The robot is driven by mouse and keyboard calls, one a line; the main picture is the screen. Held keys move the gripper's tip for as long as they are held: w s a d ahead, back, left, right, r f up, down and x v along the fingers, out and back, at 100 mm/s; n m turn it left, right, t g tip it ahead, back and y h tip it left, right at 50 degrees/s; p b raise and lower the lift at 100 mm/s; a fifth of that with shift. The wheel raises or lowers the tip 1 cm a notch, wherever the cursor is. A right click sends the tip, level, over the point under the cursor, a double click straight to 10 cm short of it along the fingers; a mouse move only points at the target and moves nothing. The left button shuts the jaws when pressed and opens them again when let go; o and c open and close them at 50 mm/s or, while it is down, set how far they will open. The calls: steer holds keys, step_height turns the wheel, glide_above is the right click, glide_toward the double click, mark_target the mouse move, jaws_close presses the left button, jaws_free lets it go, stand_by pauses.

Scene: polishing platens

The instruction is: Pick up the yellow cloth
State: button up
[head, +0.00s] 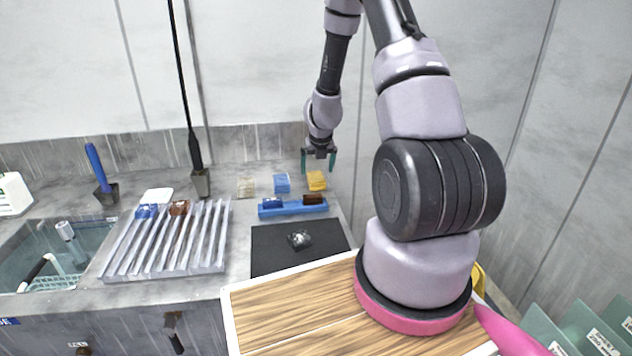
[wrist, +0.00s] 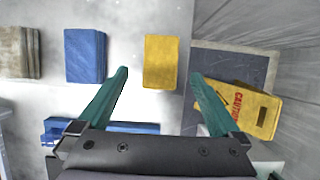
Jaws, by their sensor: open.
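The yellow cloth (head: 316,180) lies folded on the grey counter near the back wall, at the right end of a row of cloths. In the wrist view the yellow cloth (wrist: 161,62) is a flat rectangle that shows between my two fingers, a little beyond their tips. My gripper (head: 319,162) hangs above the cloth, pointing down, with its green fingers apart. In the wrist view my gripper (wrist: 160,75) is open and empty.
A blue cloth (head: 282,184) and a beige cloth (head: 246,187) lie left of the yellow one. A blue holder (head: 292,207) with blocks stands in front. A black mat (head: 272,252) and a ribbed rack (head: 150,262) are nearer. A yellow caution sign (wrist: 246,108) stands right.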

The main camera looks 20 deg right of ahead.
mark_target(316, 176)
steer(key=x, duration=0.4)
steer(key=shift+w, duration=0.25)
steer(key=c, duration=1.5)
steer(key=shift+r, duration=0.15)
step_height(316, 176, up, 5)
steer(key=shift+r, duration=2.4)
